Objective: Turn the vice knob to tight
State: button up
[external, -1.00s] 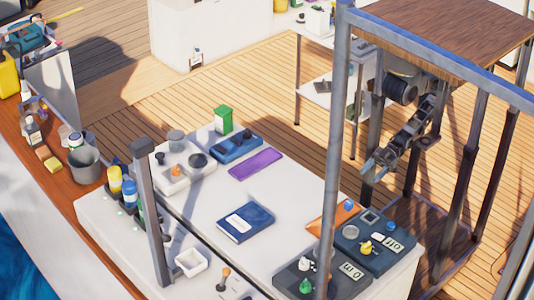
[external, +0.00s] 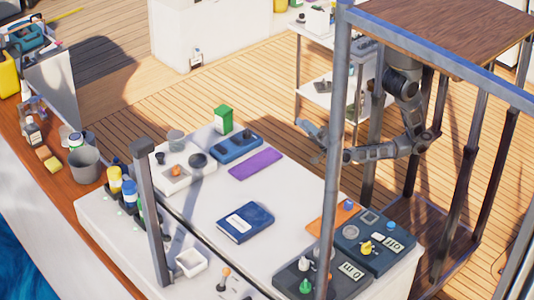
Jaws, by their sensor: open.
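My gripper (external: 309,142) is open and empty, held in the air to the right of the purple mat and partly behind the grey post. It is apart from all the knobs. No knob can be told for sure as the vice knob at this size. A dark panel (external: 398,262) at the right end of the white counter carries a yellow knob (external: 366,248). A second dark panel (external: 340,284) in front carries a green knob (external: 305,287). An orange plate (external: 325,219) with a small blue knob (external: 348,204) lies beside them, partly hidden by the post.
A grey post (external: 335,120) and a wooden-topped frame (external: 440,30) stand around my arm. On the white counter (external: 285,195) lie a dark blue book (external: 245,222), a purple mat (external: 255,163) and a blue box (external: 236,148). The counter's middle is mostly clear.

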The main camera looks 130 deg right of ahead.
jog(key=s+d+r+m+g+h+p, duration=0.1)
jog(key=s+d+r+m+g, duration=0.15)
jog(key=d+m+g, duration=0.75)
jog(key=s+d+r+m+g+h, duration=0.1)
jog(key=s+d+r+m+g, duration=0.3)
jog(key=m+g, duration=1.15)
jog(key=s+d+f+m+g+y+p, duration=0.1)
jog(key=s+d+f+m+g+y, duration=0.1)
jog(key=d+f+m+g+y, duration=0.7)
jog(key=r+m+t+y+p, duration=0.1)
jog(key=t+y+p, duration=0.1)
jog(key=t+y, duration=1.4)
send_over(247, 130)
jog(key=shift+d+r+t+h, duration=0.1)
jog(key=shift+r+t+h, duration=0.05)
jog(key=shift+t+h, duration=0.95)
jog(key=shift+f+p, duration=0.35)
jog(key=shift+f, duration=3.45)
jog(key=c, duration=1.1)
